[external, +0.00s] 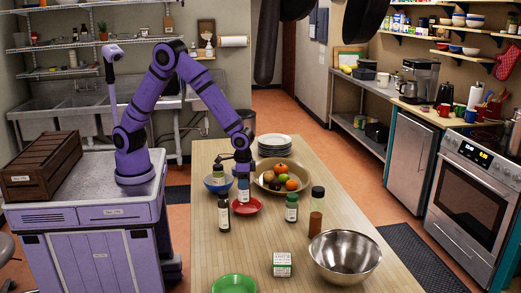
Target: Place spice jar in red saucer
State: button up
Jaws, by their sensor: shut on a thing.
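In the external view, the red saucer (254,207) lies on the wooden table, left of the middle. My gripper (243,174) points down above it and is shut on a small spice jar (243,190) with a pale label. The jar is upright and over the saucer's back part. I cannot tell whether its base touches the saucer. The jar's top is hidden by my gripper.
A labelled jar (291,209) and a tall bottle (316,215) stand right. A fruit bowl (263,181) and plates (274,142) are behind.

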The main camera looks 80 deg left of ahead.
jog(key=shift+w+d+f, duration=0.2)
jog(key=shift+w, duration=0.25)
jog(key=shift+f, duration=1.6)
jog(key=shift+f, duration=0.1)
jog(key=o, duration=1)
